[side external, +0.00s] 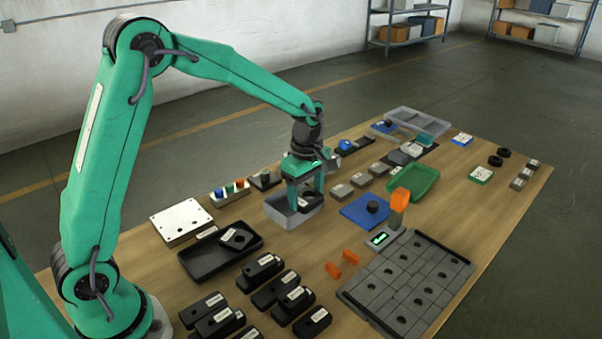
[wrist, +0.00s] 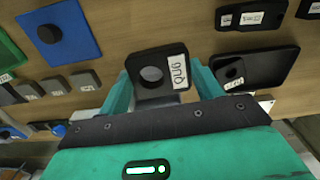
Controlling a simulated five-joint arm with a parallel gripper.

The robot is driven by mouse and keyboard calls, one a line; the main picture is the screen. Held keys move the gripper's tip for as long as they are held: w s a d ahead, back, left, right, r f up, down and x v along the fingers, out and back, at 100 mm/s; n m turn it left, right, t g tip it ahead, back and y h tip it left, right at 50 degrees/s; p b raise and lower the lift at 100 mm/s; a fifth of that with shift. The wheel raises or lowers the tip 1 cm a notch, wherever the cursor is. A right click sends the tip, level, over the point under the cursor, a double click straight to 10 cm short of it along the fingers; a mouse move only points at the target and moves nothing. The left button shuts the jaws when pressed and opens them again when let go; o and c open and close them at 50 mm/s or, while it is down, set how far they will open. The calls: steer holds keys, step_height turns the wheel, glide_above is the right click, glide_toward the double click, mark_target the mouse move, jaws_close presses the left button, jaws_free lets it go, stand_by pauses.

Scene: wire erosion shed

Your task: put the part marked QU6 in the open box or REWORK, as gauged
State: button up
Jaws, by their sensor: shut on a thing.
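My gripper (side external: 305,190) is shut on the part marked QU6 (wrist: 178,88), a black block with a round hole and a white label. The part also shows between the green fingers in the side view (side external: 307,201). It is over or just within the mouth of a grey open box (side external: 284,220); I cannot tell whether it touches the box. A black tray (side external: 196,268) left of the box holds another black labelled part (side external: 238,239). I can read no REWORK mark.
Several black labelled blocks (side external: 264,269) stand at the front. A small device with a lit green display (side external: 381,239), an orange upright block (side external: 399,200), a blue plate (side external: 358,214) and a green tray (side external: 424,184) lie to the right. A grey tiled plate (side external: 410,280) fills the front right.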

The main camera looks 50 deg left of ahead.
steer(key=w+a+f, duration=0.1)
steer(key=a+f, duration=0.1)
steer(key=a, duration=0.1)
steer(key=w+a+f, duration=0.1)
steer(key=a+f, duration=0.1)
steer(key=a, duration=0.1)
steer(key=w+a+f, duration=0.1)
steer(key=a, duration=0.2)
steer(key=shift+w+a+f, duration=0.1)
steer(key=shift+w+f, duration=0.2)
steer(key=shift+f, duration=0.1)
steer(key=shift+f, duration=0.1)
steer(key=shift+f, duration=1.9)
steer(key=shift+f, duration=0.15)
steer(key=o, duration=1)
steer(key=shift+o, duration=0.2)
